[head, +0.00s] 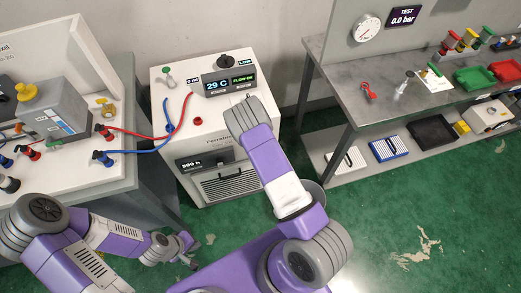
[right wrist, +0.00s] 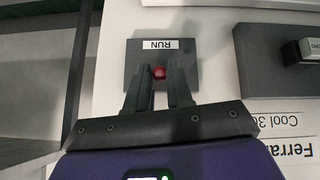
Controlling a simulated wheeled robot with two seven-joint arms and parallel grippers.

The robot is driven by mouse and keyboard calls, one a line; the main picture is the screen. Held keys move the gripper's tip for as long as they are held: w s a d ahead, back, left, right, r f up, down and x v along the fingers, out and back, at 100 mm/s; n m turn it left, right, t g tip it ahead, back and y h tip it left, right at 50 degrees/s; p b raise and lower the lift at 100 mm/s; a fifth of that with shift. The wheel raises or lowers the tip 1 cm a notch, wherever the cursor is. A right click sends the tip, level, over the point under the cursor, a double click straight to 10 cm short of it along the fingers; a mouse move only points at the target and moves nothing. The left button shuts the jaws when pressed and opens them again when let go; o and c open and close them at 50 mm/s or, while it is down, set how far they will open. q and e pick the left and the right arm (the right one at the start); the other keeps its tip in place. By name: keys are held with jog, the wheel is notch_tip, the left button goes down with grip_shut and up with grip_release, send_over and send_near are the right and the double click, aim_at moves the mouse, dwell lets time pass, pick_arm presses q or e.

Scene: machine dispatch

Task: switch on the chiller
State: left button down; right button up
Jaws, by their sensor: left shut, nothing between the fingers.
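The chiller (head: 205,135) is a white box against the wall, with a display on top reading 29 C and FLOW OK. A lower front panel (head: 203,160) reads 500 h. In the right wrist view, a dark plate (right wrist: 140,58) labelled RUN carries a small red switch or lamp (right wrist: 158,72). My right gripper (right wrist: 160,76) is at this plate, fingers slightly apart, one on each side of the red part. I cannot tell whether they touch it. In the head view my right arm hides that spot. My left gripper (head: 190,250) is shut and empty, low above the floor.
A bench at left holds a grey machine (head: 52,108) with red and blue hoses (head: 140,150) running to the chiller. A grey workbench (head: 350,88) at right carries a gauge, tools and coloured bins, with boxes on its lower shelf. Green floor at lower right is clear.

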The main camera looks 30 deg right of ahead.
jog(key=o, duration=0.3)
jog(key=p+v, duration=0.1)
jog(key=v, duration=0.6)
jog(key=shift+s+r, duration=0.2)
jog(key=shift+r, duration=0.05)
jog(key=shift+a, duration=0.1)
